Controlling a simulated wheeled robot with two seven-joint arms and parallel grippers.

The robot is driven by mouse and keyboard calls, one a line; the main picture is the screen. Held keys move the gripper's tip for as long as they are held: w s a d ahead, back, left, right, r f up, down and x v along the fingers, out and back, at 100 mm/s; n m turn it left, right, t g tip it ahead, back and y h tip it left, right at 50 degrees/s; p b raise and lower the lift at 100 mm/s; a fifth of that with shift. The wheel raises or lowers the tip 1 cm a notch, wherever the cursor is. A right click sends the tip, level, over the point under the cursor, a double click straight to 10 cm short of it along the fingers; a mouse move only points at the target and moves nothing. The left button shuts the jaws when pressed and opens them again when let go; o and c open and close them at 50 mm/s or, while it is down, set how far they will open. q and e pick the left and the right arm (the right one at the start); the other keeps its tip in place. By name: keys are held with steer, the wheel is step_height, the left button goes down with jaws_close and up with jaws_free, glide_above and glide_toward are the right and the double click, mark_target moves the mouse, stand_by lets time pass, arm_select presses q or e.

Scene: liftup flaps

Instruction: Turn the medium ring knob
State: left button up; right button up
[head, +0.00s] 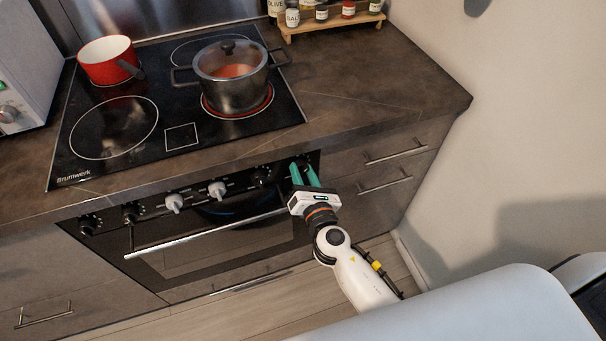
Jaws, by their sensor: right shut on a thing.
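My right gripper (305,174) reaches up from the lower right to the right end of the oven's control panel. Its green fingers are shut on the knob there, which they mostly hide. The panel has several other knobs in a row: a black knob (263,176) just left of the gripper, two white knobs (217,190) in the middle, and two black knobs (131,212) at the left. The labels are too small to tell which ring each knob serves. My left gripper is not in view.
A steel pot (230,92) with red contents stands on a glowing ring of the black hob (150,165). A red pan (108,60) stands at the back left. The oven handle (205,234) runs below the knobs. The right countertop (380,85) is mostly clear.

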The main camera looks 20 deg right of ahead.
steer(key=m, duration=0.3)
steer(key=shift+d+m+b, duration=0.1)
steer(key=shift+m+b, duration=0.2)
steer(key=m, duration=0.3)
steer(key=shift+y, duration=0.4)
steer(key=m, duration=0.3)
steer(key=shift+m, duration=0.4)
steer(key=shift+f+m+t+y+p, duration=0.2)
steer(key=shift+m+p, duration=0.45)
steer(key=shift+m, duration=2)
steer(key=shift+f+m+y+p, duration=0.2)
steer(key=shift+m+p, duration=0.5)
steer(key=shift+m, duration=1.9)
steer(key=shift+r+m+t+y+p, duration=0.1)
steer(key=shift+m+y+p, duration=0.4)
steer(key=shift+m, duration=2.15)
steer(key=o, duration=1)
